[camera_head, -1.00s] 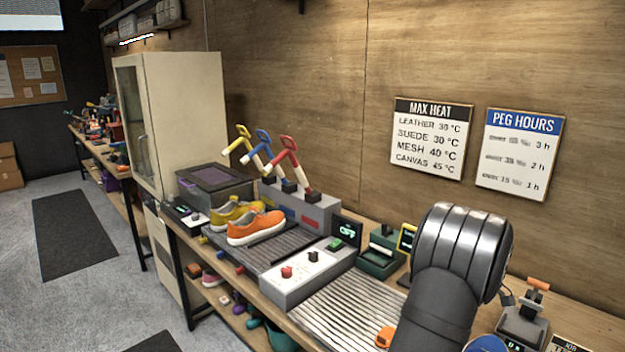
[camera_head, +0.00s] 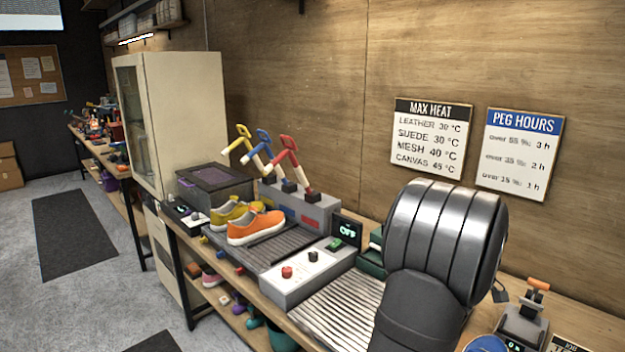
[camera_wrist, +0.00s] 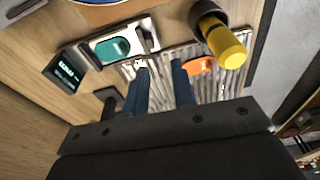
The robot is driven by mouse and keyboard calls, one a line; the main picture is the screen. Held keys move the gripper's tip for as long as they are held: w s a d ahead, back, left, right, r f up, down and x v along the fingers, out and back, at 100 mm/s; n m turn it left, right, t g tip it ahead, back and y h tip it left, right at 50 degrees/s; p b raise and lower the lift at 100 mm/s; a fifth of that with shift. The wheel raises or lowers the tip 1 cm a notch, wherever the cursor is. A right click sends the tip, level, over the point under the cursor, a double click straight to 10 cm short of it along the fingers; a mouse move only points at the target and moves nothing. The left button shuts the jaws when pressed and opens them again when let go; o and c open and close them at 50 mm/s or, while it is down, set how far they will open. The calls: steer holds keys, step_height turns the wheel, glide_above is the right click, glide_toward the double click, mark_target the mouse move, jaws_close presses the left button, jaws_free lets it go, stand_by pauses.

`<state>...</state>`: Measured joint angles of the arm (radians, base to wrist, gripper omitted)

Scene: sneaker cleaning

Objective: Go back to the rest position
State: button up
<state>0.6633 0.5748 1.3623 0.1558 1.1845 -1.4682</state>
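My gripper (camera_wrist: 160,70) shows in the wrist view with two blue fingers held apart and nothing between them. It is above a ribbed metal mat (camera_wrist: 222,88). A small orange thing (camera_wrist: 199,66) lies on the mat beyond the right finger; its contact with the finger cannot be told. In the head view my arm stands large at the right and hides my gripper and part of the ribbed mat (camera_head: 335,312). An orange sneaker (camera_head: 255,228) and a yellow sneaker (camera_head: 230,212) stand on the dark ribbed bed at the left.
A control box (camera_head: 305,275) stands left of my arm, beside a display reading OFF (camera_head: 347,231). Red, blue and yellow levers (camera_head: 288,160) rise behind the sneakers. In the wrist view a yellow-ended cylinder (camera_wrist: 225,45) and a dark display (camera_wrist: 66,74) stand near the mat.

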steer(key=w+a, duration=0.2)
steer(key=a, duration=1.2)
steer(key=shift+m, duration=0.3)
steer(key=w+a+f, duration=0.2)
steer(key=a, duration=0.1)
steer(key=w+a+f, duration=0.2)
steer(key=w+a, duration=0.1)
steer(key=w+a+f, duration=0.2)
steer(key=f, duration=0.1)
steer(key=shift+w+a, duration=0.15)
steer(key=shift+a, duration=0.25)
